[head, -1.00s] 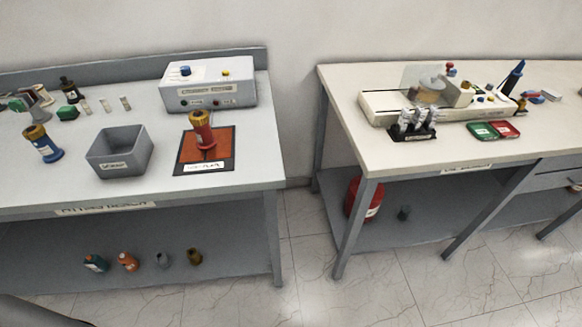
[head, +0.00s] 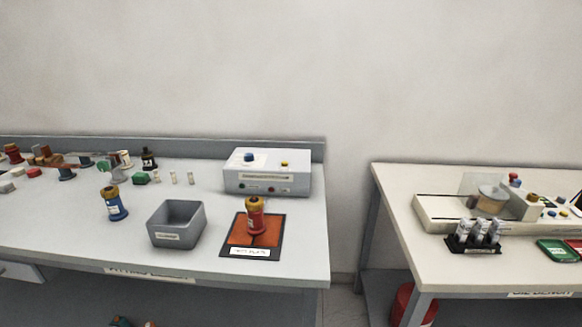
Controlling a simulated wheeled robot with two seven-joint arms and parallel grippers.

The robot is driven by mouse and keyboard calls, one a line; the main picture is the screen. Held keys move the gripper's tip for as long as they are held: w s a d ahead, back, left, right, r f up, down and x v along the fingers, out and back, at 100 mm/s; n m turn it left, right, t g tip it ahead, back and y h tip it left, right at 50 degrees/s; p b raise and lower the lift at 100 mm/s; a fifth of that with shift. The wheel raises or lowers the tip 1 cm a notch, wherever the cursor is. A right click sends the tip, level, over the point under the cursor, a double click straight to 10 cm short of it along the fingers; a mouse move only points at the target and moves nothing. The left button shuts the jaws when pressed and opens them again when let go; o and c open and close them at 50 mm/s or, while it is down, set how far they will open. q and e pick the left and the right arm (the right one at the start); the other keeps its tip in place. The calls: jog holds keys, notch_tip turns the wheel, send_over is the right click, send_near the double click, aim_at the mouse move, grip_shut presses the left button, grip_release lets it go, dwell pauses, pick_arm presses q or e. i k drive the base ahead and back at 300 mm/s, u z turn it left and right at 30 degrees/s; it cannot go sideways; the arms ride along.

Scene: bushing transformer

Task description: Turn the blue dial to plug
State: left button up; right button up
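The blue dial (head: 249,157) sits on top of a white control box (head: 266,180) at the back right of the left table. A small yellow knob (head: 285,164) is to its right on the same box. The dial's setting is too small to read. A red bushing with a yellow top (head: 256,215) stands upright on an orange pad with a dark border (head: 277,245) in front of the box. A blue bushing with a yellow top (head: 116,203) stands left of the grey bin. Neither of my grippers is in view.
A grey open bin (head: 178,222) stands left of the pad. Several small parts (head: 66,170) crowd the table's back left. A gap separates the left table (head: 60,240) from the right table (head: 395,195), which holds a machine and a black tube rack (head: 472,243).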

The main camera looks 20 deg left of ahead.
aim_at(249, 158)
jog(key=k, duration=1.35)
jog(key=u, duration=0.7)
jog(key=i, duration=1.25)
jog(key=z, duration=0.45)
